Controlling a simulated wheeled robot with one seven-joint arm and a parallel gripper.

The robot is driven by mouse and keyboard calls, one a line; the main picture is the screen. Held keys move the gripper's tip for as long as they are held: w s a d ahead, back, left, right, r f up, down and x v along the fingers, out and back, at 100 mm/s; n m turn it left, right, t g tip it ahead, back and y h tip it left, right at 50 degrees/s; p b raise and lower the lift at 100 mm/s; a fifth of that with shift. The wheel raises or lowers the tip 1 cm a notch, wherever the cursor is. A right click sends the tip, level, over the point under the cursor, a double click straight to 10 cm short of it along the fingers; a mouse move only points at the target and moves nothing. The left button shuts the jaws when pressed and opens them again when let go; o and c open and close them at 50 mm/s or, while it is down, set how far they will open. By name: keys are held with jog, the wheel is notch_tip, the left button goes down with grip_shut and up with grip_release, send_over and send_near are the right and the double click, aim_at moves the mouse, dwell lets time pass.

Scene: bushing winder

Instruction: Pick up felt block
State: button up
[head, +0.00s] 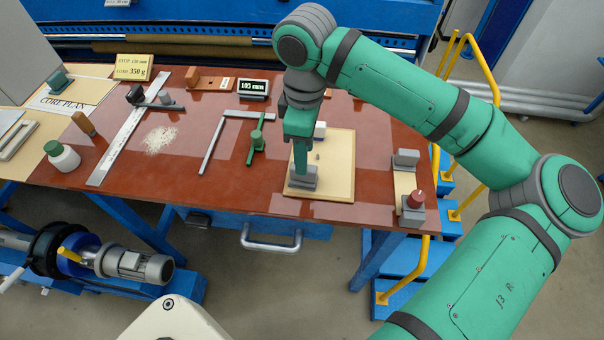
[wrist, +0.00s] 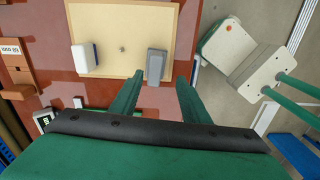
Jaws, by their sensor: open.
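A grey block (head: 303,180), which looks like the felt block, sits at the near left corner of a cream board (head: 335,178). In the wrist view the grey block (wrist: 157,63) lies just ahead of my fingertips, in line with the gap between them. My gripper (head: 300,168) points down over the block in the head view. Its two fingers are apart and empty in the wrist view (wrist: 161,78). Whether a finger touches the block cannot be told. A white and blue block (head: 320,130) stands at the board's far edge; it also shows in the wrist view (wrist: 84,58).
A small grey peg (wrist: 122,49) stands on the board between the blocks. Right of the board is a narrow strip (head: 404,183) with grey blocks at its ends. A green tool (head: 257,140) and an L-shaped square (head: 212,143) lie left.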

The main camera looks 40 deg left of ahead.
jog(key=shift+w+a+f, duration=0.1)
jog(key=shift+f, duration=1.2)
jog(key=shift+w+a+f, duration=0.1)
jog(key=shift+a+f, duration=0.05)
jog(key=shift+f, duration=1.1)
jog(key=shift+w+a+f, duration=0.1)
jog(key=shift+f, duration=1.2)
jog(key=shift+c, duration=0.3)
grip_shut()
